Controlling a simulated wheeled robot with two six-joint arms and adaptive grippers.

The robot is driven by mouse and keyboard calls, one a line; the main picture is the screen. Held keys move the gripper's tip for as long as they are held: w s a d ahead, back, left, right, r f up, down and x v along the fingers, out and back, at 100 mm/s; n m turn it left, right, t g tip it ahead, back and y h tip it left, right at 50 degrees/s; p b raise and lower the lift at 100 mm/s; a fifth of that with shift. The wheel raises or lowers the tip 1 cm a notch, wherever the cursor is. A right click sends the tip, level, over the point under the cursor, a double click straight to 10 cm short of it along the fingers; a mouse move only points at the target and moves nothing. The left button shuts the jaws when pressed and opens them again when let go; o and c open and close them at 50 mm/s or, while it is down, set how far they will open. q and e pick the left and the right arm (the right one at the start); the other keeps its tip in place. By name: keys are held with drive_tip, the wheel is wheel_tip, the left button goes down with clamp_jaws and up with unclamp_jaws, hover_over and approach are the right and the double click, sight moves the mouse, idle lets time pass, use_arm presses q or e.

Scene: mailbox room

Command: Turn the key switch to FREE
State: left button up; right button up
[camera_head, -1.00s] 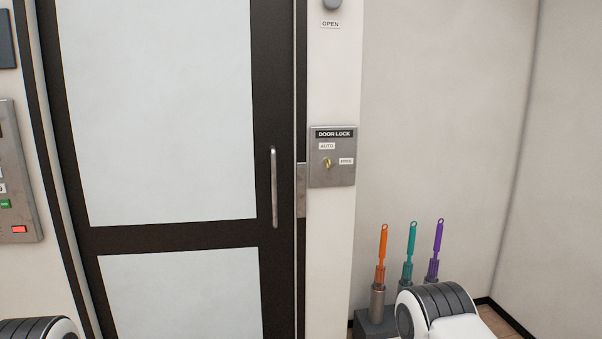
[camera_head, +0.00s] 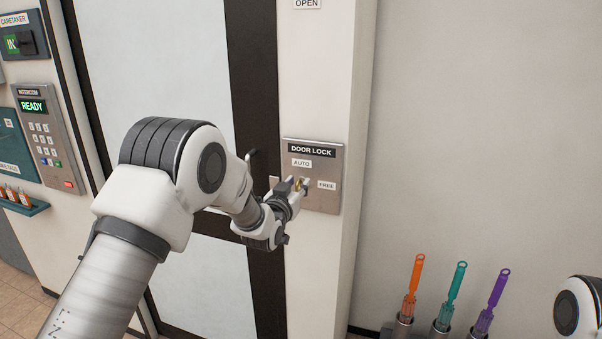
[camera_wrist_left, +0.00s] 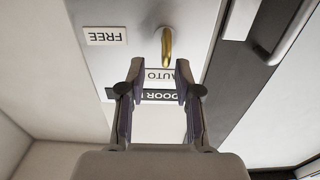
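The DOOR LOCK plate (camera_head: 325,196) is a grey panel on the white post, with an AUTO label (camera_head: 302,163) above the key and a FREE label (camera_head: 327,185) to its right. The gold key (camera_head: 298,184) is partly hidden by my left gripper (camera_head: 294,186), which is right at it. In the left wrist view the plate is upside down, and the key (camera_wrist_left: 167,47) stands lengthwise in line with AUTO. My left gripper (camera_wrist_left: 158,75) is open there, its fingers apart with nothing between them; the key shows just beyond the tips. My right gripper is out of view.
A dark-framed door with a handle (camera_head: 252,160) is left of the post, behind my left arm. Intercom (camera_head: 45,140) and caretaker panels (camera_head: 22,40) are on the left wall. Orange, teal and purple brushes (camera_head: 452,298) stand low at right. The wall right of the plate is clear.

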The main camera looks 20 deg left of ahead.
sight(304, 175)
use_arm(q)
drive_tip(key=shift+w+a+r+p, duration=0.1)
drive_tip(key=shift+w+a+p, duration=0.15)
drive_tip(key=shift+w, duration=0.35)
drive_tip(key=shift+w+a+p, duration=0.15)
drive_tip(key=shift+w+a, duration=0.1)
drive_tip(key=shift+w, duration=0.3)
drive_tip(key=shift+w+d, duration=0.1)
drive_tip(key=shift+w, duration=0.2)
drive_tip(key=shift+w+d, duration=0.15)
drive_tip(key=shift+d, duration=0.3)
drive_tip(key=shift+a, duration=0.2)
clamp_jaws()
drive_tip(key=shift+s+a, duration=0.1)
drive_tip(key=shift+s, duration=0.1)
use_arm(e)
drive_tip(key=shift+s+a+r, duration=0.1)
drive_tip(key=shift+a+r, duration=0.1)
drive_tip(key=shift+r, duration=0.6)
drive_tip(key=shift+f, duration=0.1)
